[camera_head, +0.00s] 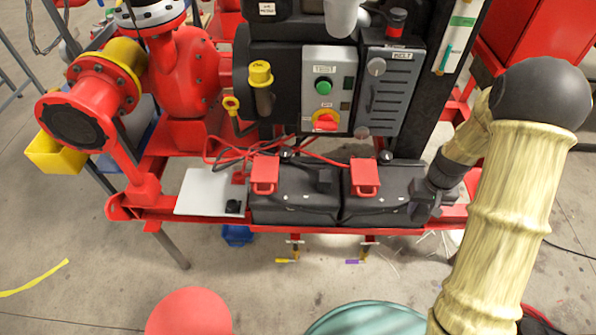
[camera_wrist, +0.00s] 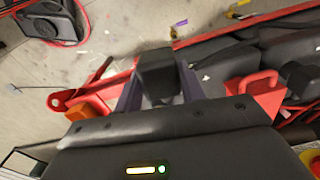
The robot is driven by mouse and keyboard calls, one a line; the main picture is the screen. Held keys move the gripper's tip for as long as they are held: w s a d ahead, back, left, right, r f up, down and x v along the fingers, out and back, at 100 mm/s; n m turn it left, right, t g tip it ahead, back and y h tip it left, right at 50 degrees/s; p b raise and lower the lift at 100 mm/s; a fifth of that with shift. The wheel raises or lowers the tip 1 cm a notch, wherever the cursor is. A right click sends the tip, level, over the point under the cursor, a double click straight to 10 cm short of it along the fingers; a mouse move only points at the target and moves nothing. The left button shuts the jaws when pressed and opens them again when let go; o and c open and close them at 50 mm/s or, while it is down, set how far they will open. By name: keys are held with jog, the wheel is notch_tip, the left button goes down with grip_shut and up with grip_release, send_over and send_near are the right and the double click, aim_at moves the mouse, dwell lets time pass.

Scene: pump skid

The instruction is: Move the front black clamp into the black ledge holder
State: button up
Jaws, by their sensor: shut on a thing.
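My gripper (camera_wrist: 155,85) is shut on a black block-shaped clamp (camera_wrist: 155,72), which stands up between the two purplish fingers in the wrist view. In the head view my gripper (camera_head: 423,208) is at the right end of the black batteries, by the skid's red front rail (camera_head: 460,218). There the fingers and clamp blend into the dark battery and cannot be told apart. I cannot make out the black ledge holder with certainty. A small black piece (camera_head: 233,206) sits on the pale plate at the left of the batteries.
Two red clamps (camera_head: 264,175) (camera_head: 365,178) sit on the black batteries (camera_head: 295,205), with red cables behind. The control box (camera_head: 327,90) stands above.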

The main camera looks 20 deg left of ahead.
notch_tip(320, 180, down, 11)
jog(key=m, duration=0.2)
jog(key=shift+s, duration=0.25)
